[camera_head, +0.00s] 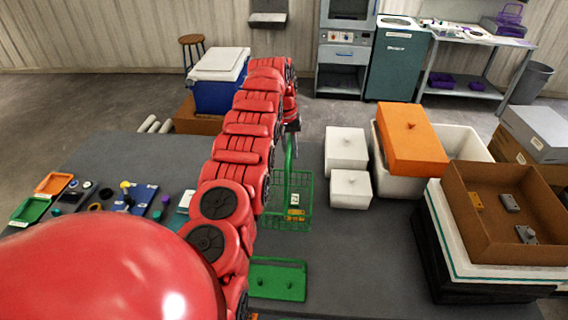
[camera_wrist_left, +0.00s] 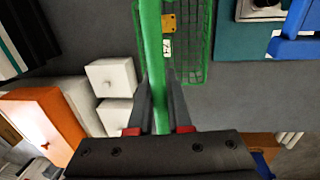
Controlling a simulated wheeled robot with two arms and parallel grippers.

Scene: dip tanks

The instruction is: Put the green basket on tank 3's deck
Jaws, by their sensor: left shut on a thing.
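In the left wrist view the green handle runs between the fingers of the gripper (camera_wrist_left: 158,118), with the mesh basket (camera_wrist_left: 196,40) beyond. I cannot make out a tank 3 marking or its deck. My right gripper is not in view.
Two white lidded boxes (camera_head: 346,148) stand right of the basket. A brown tray (camera_head: 480,236) sits on stacked containers at right. A green tray (camera_head: 278,280) lies in front; small parts lie left.

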